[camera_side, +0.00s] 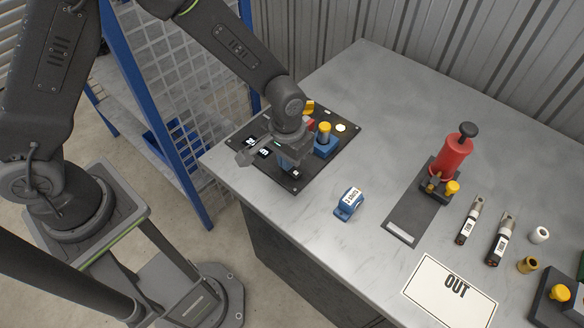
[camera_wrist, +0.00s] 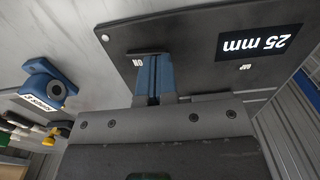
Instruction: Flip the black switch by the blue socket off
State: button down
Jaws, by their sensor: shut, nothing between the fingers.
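A black panel (camera_side: 262,172) lies on the bench, and its edge shows in the wrist view (camera_wrist: 195,30). A blue socket block (camera_side: 325,147) with a yellow-topped piece stands on its right part. My gripper (camera_side: 288,166) is low over the panel's front part, with blue fingers shut and empty. In the wrist view the fingertips (camera_wrist: 153,62) are at a small dark bar, probably the black switch (camera_wrist: 148,54), beside the ON label (camera_wrist: 138,62). An OFF label (camera_wrist: 245,66) is farther right. The fingers partly hide the bar, so its position and any contact are unclear.
A loose blue part with a white tag (camera_side: 348,203) lies right of the panel. Farther right are a red cylinder (camera_side: 453,155) on a black base, several tools, and an OUT card (camera_side: 452,292). A blue mesh rack (camera_side: 180,80) stands at left.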

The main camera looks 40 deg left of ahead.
jog(key=shift+f, duration=0.25)
jog(key=shift+r, duration=3.55)
